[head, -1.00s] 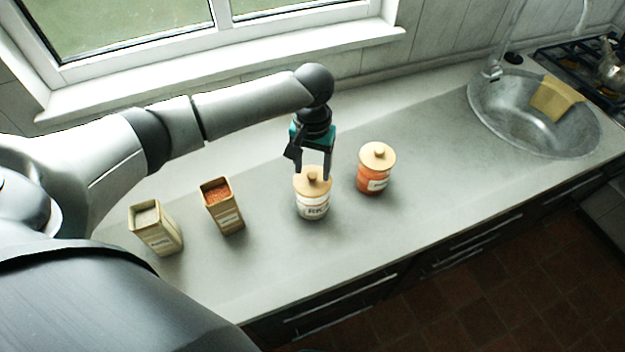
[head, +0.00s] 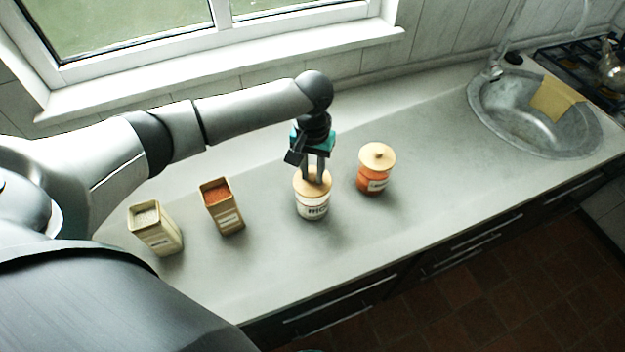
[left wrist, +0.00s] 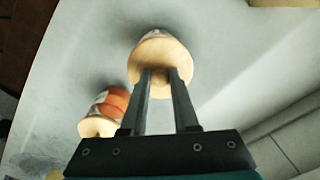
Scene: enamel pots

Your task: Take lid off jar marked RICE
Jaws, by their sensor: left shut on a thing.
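The jar marked RICE (head: 313,211) stands upright on the counter, with a pale wooden lid (head: 303,189) on top. My left gripper (head: 316,180) points down from above and is shut on the knob of this lid. In the left wrist view the two fingers (left wrist: 161,76) close around the knob, over the round lid (left wrist: 148,57). The lid sits on the jar with no gap that I can make out. The knob is mostly hidden by the fingers. My right gripper is not in view.
An orange-filled jar (head: 373,184) with a wooden lid stands just right of the RICE jar. Two open tins, one with red contents (head: 226,216) and one with pale contents (head: 158,236), stand to the left. A sink (head: 500,105) holds a yellow cloth-like item (head: 553,100). The counter front is clear.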

